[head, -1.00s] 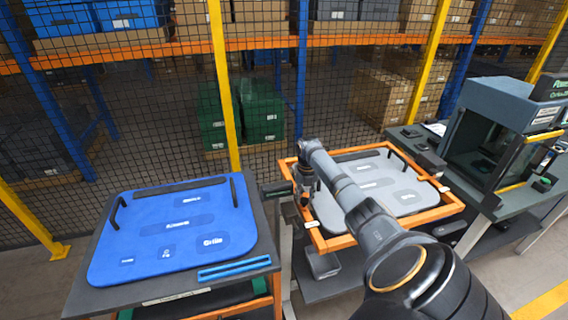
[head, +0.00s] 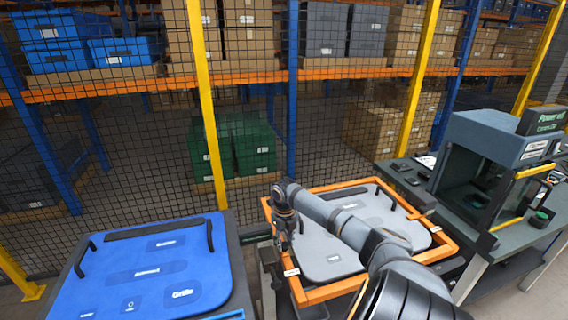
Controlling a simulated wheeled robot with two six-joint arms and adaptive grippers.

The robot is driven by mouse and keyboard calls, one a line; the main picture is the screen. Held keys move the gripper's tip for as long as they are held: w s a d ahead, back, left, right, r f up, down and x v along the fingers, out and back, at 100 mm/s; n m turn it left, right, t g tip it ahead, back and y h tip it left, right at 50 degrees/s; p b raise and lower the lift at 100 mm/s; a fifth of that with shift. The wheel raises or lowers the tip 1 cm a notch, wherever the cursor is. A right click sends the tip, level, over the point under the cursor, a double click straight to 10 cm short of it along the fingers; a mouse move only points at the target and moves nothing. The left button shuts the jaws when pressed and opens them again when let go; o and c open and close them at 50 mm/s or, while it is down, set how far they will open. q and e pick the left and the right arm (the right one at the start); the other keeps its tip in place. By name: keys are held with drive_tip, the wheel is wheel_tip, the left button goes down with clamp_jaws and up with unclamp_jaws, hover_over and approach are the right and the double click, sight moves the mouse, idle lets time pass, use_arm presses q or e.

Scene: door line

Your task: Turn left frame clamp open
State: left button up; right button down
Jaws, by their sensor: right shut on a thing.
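An orange frame (head: 330,291) surrounds a grey panel (head: 335,255) with black handles on the middle table. My right arm reaches in from the lower right across the panel. My right gripper (head: 284,246) points down at the left side of the frame. It is shut on the left frame clamp, which is mostly hidden behind the fingers, so its angle cannot be told. A small white label shows on the frame rail just below the gripper. My left gripper is not in view.
A blue panel (head: 145,275) with black handles lies on a table at the left. A dark machine (head: 490,165) with a yellow-edged door stands on the right table. A mesh fence with yellow posts (head: 207,100) runs behind the tables.

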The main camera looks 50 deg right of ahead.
sight(284, 244)
drive_tip(key=c, duration=1)
unclamp_jaws()
drive_tip(key=shift+o, duration=0.2)
wheel_tip(284, 244, up, 12)
